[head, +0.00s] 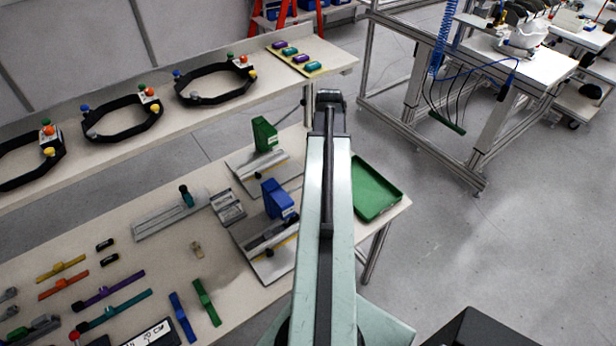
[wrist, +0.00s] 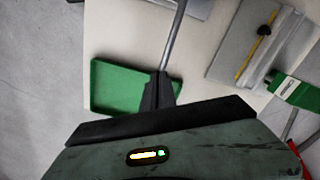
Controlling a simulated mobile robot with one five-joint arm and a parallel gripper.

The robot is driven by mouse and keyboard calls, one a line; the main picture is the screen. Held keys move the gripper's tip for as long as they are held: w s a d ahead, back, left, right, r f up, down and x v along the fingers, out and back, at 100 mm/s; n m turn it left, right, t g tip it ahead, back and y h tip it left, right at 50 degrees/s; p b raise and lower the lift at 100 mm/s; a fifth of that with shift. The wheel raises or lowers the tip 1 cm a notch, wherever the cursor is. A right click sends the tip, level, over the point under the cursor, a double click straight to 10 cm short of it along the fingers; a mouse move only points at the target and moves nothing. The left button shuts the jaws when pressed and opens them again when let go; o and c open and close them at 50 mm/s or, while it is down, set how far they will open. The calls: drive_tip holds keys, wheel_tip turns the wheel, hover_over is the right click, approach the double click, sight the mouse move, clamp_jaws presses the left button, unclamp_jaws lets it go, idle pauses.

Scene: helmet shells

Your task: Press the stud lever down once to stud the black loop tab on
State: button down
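A blue-headed press (head: 278,200) stands on the work table on a grey metal plate, with a dark piece and a yellow strip along the plate. A similar green-headed press (head: 264,134) stands behind it; its green head shows at the right of the wrist view (wrist: 300,93). Which of them carries the stud lever I cannot tell. Two small black pieces (head: 105,244) lie on the table at the left; I cannot tell whether either is the loop tab.
A green tray (head: 358,208) sits right of my arm near the table's edge. Left of the presses are a grey slide fixture (head: 160,218) and several coloured straps. A back shelf (head: 120,165) carries black ring frames. Open floor lies to the right.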

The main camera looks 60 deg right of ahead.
drive_tip(key=shift+f+b, duration=1.65)
drive_tip(key=shift+f, duration=0.05)
drive_tip(key=shift+r, duration=0.1)
wheel_tip(320, 180, up, 14)
drive_tip(key=p, duration=1.4)
